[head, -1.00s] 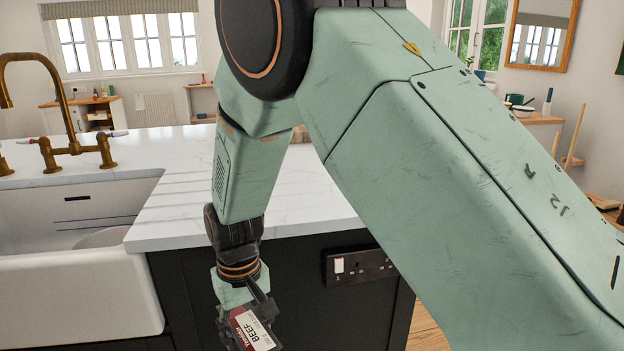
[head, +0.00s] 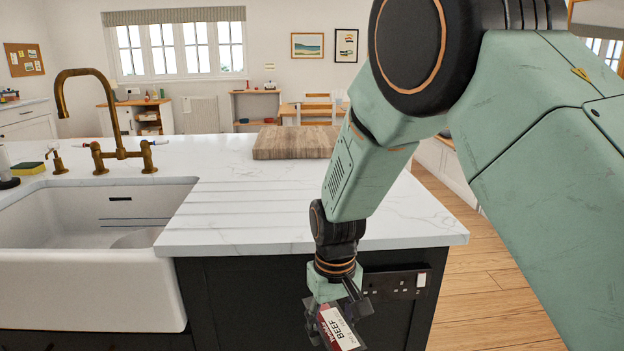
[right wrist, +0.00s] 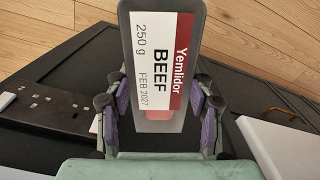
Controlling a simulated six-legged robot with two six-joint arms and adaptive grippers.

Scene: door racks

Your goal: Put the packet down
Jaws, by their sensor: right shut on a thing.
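The beef packet (head: 338,328) has a white and dark red label and sits low in the head view, in front of the dark cabinet. My right gripper (head: 335,309) is shut on it. In the right wrist view the packet (right wrist: 158,55) is held between both fingers of the gripper (right wrist: 160,112), its label reading "BEEF 250 g". The packet is below the counter top's level, over the floor side, touching nothing else that I can see. My left gripper is not in view.
The white marble counter (head: 250,215) has clear room in front of a wooden board (head: 295,142). A white sink (head: 90,285) with a brass tap (head: 120,130) is on the left. A socket plate (head: 395,284) is on the cabinet side. Wooden floor (head: 490,290) is open at right.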

